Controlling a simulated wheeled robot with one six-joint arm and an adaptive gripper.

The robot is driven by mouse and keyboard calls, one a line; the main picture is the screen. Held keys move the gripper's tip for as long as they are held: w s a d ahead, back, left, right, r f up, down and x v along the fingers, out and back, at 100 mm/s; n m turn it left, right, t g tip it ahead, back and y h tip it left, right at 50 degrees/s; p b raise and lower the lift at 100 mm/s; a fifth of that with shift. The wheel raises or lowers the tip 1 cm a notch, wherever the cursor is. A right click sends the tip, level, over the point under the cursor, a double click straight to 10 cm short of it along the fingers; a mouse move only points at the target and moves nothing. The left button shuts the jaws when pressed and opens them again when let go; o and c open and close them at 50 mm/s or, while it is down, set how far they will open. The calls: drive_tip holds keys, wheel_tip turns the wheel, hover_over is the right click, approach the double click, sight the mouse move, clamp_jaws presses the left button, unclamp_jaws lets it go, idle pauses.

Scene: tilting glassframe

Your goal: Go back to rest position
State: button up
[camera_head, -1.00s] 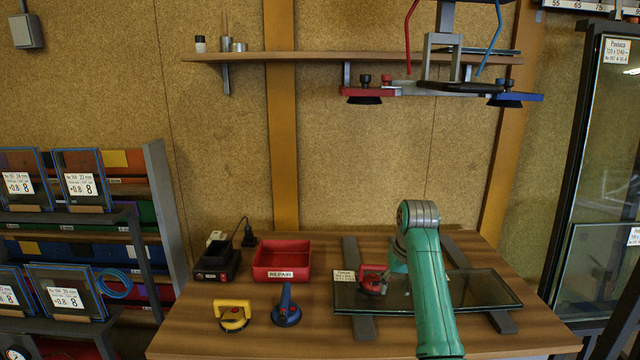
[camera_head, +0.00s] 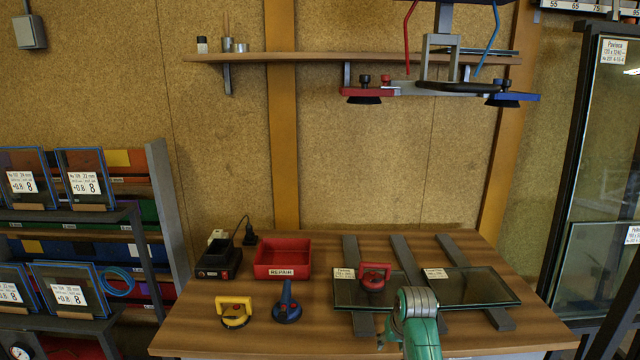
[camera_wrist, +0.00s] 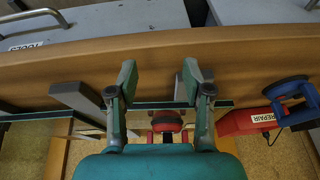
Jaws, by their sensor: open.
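My gripper (camera_wrist: 158,80) is open and empty in the wrist view, its two green fingers apart over the bench's front edge. In the head view my green arm stands at the bench's front and the fingers are mostly hidden. A red suction cup lifter (camera_head: 374,277) sits on the left dark glass pane (camera_head: 350,297); it also shows beyond my fingers in the wrist view (camera_wrist: 167,122), apart from them. A second glass pane (camera_head: 470,287) lies to its right. Both panes rest on dark grey bars (camera_head: 447,249).
The wooden bench (camera_head: 220,345) also holds a yellow lifter (camera_head: 234,313), a blue lifter (camera_head: 287,305), a red REPAIR bin (camera_head: 282,259) and a black charger (camera_head: 218,260). A lifting frame with red and blue pads (camera_head: 440,88) hangs above. Glass racks stand left and right.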

drive_tip(key=s+f+t, duration=0.4)
drive_tip(key=s+f, duration=1.5)
drive_tip(key=s, duration=0.2)
drive_tip(key=s+t, duration=0.1)
drive_tip(key=s, duration=1)
drive_tip(key=s+r+t, duration=0.2)
drive_tip(key=s+r, duration=0.2)
drive_tip(key=s, duration=0.5)
drive_tip(key=s+r+t, duration=0.1)
drive_tip(key=s+r, duration=0.3)
drive_tip(key=s, duration=0.5)
drive_tip(key=s+r+t, duration=0.2)
drive_tip(key=s+r, duration=0.9)
drive_tip(key=r, duration=0.4)
drive_tip(key=shift+a+r+t+h, duration=0.25)
drive_tip(key=shift+t+h, duration=0.05)
